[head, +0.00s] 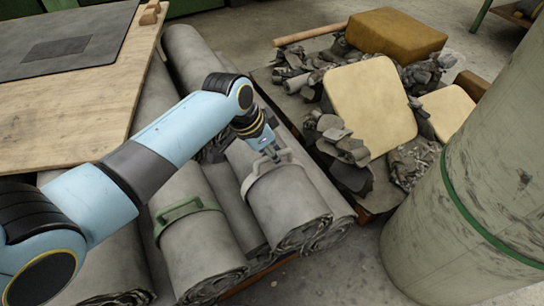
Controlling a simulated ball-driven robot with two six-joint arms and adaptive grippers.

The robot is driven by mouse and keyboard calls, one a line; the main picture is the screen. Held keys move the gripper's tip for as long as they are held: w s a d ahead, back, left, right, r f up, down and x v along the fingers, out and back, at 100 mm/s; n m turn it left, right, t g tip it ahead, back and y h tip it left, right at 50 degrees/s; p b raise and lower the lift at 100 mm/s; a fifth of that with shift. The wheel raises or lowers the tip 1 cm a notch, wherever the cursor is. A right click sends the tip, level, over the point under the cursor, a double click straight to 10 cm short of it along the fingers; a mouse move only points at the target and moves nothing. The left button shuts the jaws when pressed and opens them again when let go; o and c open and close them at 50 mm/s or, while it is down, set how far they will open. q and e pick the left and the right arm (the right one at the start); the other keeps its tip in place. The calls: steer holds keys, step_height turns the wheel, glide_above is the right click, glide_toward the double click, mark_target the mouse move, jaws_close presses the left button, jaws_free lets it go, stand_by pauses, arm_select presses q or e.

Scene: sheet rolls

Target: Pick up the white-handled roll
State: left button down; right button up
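The white-handled roll (290,205) is a grey rolled sheet with a pale band and handle (258,172) near its middle. It lies among other rolls, with its spiral end toward the bottom of the view. My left gripper (273,155) points down at the pale handle and overlaps its upper right part in the head view. Its fingertips are small and partly merge with the handle. I cannot tell whether they touch it or are closed on it. My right gripper is not in view.
A green-handled roll (200,245) lies to the left, with other grey rolls around. A wooden board (75,120) with a dark sheet is at upper left. A tray of scraps and foam blocks (370,105) is at right. A large upright roll (475,190) stands at far right.

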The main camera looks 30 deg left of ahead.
arm_select(q)
steer(key=shift+w+r+p, duration=0.2)
steer(key=shift+r+p, duration=0.1)
steer(key=shift+r, duration=0.75)
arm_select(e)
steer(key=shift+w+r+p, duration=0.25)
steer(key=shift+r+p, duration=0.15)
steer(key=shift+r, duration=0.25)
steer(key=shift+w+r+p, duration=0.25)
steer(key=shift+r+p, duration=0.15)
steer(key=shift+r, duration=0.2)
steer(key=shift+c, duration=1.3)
arm_select(q)
steer(key=w+d+r, duration=0.7)
steer(key=d, duration=0.2)
steer(key=shift+d, duration=0.15)
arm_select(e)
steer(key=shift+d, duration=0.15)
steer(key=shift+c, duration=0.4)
